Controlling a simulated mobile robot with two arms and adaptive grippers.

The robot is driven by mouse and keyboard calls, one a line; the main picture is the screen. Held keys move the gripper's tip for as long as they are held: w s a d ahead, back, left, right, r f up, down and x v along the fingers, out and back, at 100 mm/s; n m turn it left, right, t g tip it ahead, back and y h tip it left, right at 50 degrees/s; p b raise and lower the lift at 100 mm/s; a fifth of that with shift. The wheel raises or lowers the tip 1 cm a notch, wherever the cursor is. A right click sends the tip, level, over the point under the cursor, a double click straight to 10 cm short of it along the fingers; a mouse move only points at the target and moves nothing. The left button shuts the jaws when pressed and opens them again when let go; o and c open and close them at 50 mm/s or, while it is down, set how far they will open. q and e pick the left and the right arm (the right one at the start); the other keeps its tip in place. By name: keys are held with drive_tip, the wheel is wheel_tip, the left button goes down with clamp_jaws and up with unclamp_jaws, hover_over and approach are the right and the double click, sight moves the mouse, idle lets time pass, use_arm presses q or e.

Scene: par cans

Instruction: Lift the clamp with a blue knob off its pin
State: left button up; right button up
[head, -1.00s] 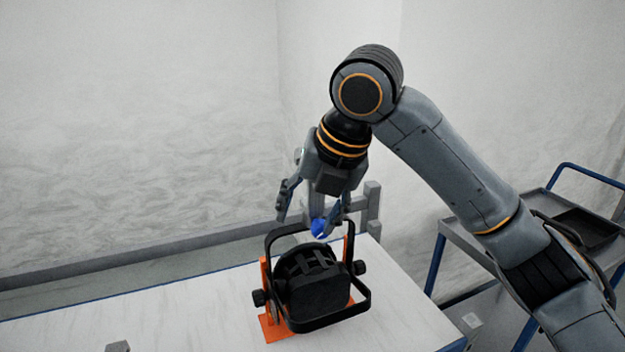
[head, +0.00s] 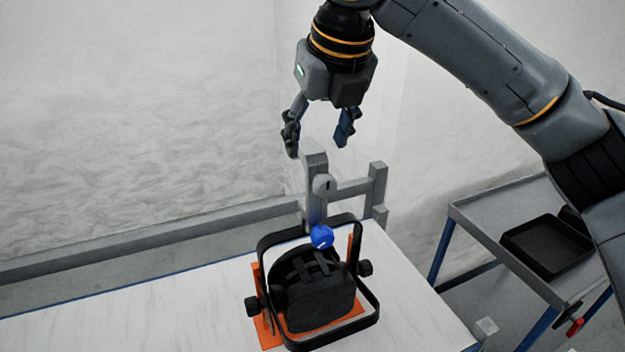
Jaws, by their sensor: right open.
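A blue knob (head: 321,237) sits at the top of the black yoke of a par can (head: 318,298), which rests on the white table. The body of its clamp is hard to make out; a grey post (head: 316,180) with a round grey part stands right behind the knob. The pin cannot be seen. My right gripper (head: 319,150) is open and empty, its fingers pointing down, above the post and well clear of the knob. My left gripper is not in view.
An orange stand (head: 265,332) is around the par can on the white table (head: 130,310). A grey frame (head: 376,190) rises at the table's far edge. A cart (head: 465,212) with a black tray (head: 546,245) stands at right. The table's left part is mostly clear.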

sight(315, 153)
drive_tip(key=shift+p+x, duration=0.45)
drive_tip(key=shift+x, duration=0.8)
drive_tip(key=shift+p+x, duration=0.35)
drive_tip(key=shift+x, duration=0.75)
drive_tip(key=shift+w+f, duration=0.3)
drive_tip(key=shift+f, duration=0.35)
drive_tip(key=shift+s, duration=0.1)
drive_tip(key=c, duration=1)
clamp_jaws()
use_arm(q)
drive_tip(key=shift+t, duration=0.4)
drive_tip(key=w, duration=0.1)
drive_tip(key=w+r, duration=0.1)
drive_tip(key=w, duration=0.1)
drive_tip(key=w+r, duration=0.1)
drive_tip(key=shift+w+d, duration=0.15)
